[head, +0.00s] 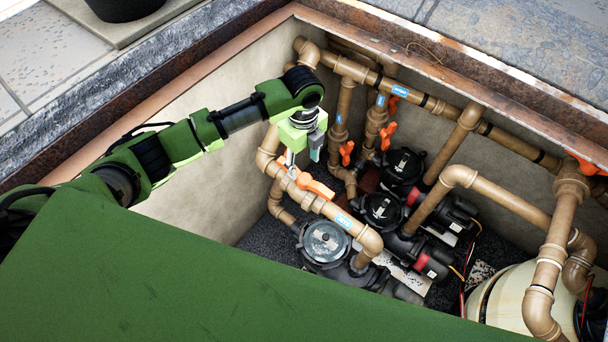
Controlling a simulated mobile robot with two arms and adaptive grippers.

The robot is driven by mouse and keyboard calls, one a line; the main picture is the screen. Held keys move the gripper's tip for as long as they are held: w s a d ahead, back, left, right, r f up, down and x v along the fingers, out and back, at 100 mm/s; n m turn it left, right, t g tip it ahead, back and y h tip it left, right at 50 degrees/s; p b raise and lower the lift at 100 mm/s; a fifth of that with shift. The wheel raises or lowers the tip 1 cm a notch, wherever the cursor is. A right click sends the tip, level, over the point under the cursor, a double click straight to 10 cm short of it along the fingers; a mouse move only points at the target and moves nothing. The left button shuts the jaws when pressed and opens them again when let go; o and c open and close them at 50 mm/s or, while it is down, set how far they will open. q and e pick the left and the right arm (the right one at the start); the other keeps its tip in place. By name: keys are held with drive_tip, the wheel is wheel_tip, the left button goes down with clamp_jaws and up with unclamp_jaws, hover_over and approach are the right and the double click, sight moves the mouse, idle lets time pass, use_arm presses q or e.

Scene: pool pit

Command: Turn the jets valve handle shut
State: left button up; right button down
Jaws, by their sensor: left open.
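Several orange valve handles sit on brown pipes in the pit. The nearest orange handle (316,187) is on the front pipe (308,199), beside a blue label (343,221). Two more orange handles, one at the middle (347,153) and one to its right (388,135), are on upright pipes. The label text is too small to read, so I cannot tell which handle is the jets one. My left gripper (304,157) is open and empty, pointing down just above the nearest handle. I cannot tell whether it touches the handle. My right gripper is out of view.
Black pumps (382,211) and a strainer lid (326,243) fill the pit floor. A cream tank (503,296) stands at the lower right. Another orange handle (586,166) is at the far right. The pit's stone edge (150,84) runs along the back left; pipes crowd the right.

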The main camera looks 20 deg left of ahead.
sight(304, 178)
use_arm(q)
wheel_tip(304, 178, down, 7)
drive_tip(key=shift+f, duration=0.15)
clamp_jaws()
